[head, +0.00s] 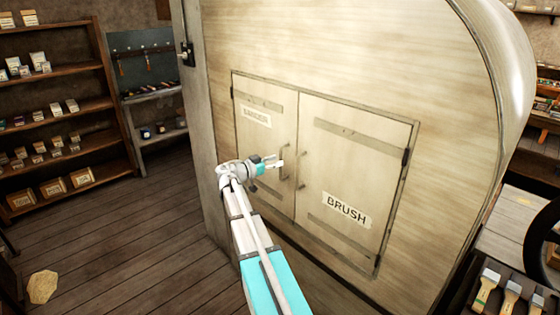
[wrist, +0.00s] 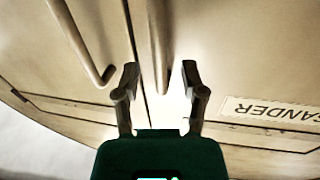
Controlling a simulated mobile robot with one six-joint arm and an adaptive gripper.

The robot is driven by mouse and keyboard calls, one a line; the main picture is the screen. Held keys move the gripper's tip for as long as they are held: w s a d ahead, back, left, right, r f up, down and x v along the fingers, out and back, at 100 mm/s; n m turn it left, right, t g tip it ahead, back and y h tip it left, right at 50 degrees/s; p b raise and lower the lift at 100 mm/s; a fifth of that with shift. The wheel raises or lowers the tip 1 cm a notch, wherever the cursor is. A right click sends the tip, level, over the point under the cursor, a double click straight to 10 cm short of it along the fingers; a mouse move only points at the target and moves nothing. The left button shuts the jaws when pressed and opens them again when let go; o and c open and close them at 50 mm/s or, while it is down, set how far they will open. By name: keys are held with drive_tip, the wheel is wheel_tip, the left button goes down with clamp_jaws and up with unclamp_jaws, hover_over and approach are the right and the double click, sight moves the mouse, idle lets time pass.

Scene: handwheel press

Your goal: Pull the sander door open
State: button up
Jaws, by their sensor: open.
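The sander door (head: 262,150) is the left door of a wooden cabinet front, with a taped SANDER label, and looks shut. Its bar handle (head: 284,158) is near the seam between the doors. My gripper (head: 277,164) is open at that handle. In the wrist view, where the label is upside down, the sander handle (wrist: 160,60) reaches down between the two spread fingertips (wrist: 159,75); contact with either finger cannot be made out. The brush door (head: 350,165) is to the right, with its own handle (wrist: 85,42) outside the fingers.
The brush door also looks shut. A wooden shelf unit (head: 55,105) with small boxes stands at the left. Brushes (head: 508,298) lie at the lower right. The plank floor (head: 130,235) left of the cabinet is mostly clear, with a tan lump (head: 42,287) on it.

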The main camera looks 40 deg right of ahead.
drive_tip(key=shift+s+d, duration=0.15)
drive_tip(key=shift+d, duration=1.1)
drive_tip(key=shift+c, duration=0.3)
clamp_jaws()
drive_tip(key=shift+a, duration=0.1)
